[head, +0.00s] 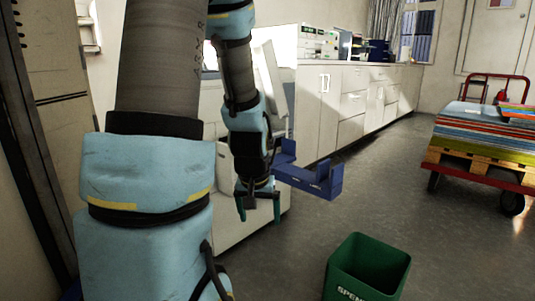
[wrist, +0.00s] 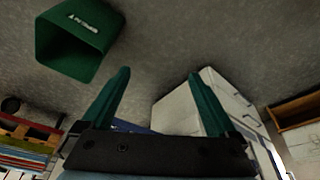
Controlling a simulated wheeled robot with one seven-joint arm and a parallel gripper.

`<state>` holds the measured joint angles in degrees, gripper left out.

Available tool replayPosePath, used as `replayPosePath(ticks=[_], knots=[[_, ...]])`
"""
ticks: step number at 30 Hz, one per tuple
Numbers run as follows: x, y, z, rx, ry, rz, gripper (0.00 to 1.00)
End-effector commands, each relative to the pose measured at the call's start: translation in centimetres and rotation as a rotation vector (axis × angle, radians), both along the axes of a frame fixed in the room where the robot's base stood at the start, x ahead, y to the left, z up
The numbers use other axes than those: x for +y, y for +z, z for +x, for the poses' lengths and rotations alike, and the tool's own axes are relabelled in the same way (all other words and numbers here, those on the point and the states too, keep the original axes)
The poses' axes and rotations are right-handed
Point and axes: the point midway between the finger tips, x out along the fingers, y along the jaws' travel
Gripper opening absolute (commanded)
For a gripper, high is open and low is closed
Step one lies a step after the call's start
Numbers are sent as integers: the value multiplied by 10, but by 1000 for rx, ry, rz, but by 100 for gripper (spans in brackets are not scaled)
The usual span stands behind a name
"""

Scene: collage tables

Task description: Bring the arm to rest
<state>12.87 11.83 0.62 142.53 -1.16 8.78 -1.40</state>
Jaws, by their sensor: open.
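My arm fills the left of the head view, bent, with its forearm hanging down in front of a white machine and cabinet. My gripper (head: 259,211) hangs at its end with the two green fingers pointing down. In the wrist view my gripper (wrist: 150,100) shows its fingers spread wide apart, with nothing between them but floor and part of a white cabinet. It is open and empty.
A green bin (head: 368,268) stands on the floor at front right. A blue tray-like holder (head: 312,181) is just right of my gripper. White cabinets (head: 345,105) line the back. A red cart (head: 480,170) with a pallet stands at right. Grey floor lies clear between.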

Motion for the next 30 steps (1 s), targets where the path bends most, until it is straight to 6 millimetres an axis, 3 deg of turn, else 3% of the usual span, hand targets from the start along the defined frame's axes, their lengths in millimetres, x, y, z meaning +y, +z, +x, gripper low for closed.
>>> replayPosePath(ticks=[8, 20, 30], knots=[[49, 34, -69, 150, 78, 30, 94], [47, 124, -68, 153, 71, 32, 94], [47, 231, -67, 153, 70, 31, 94]])
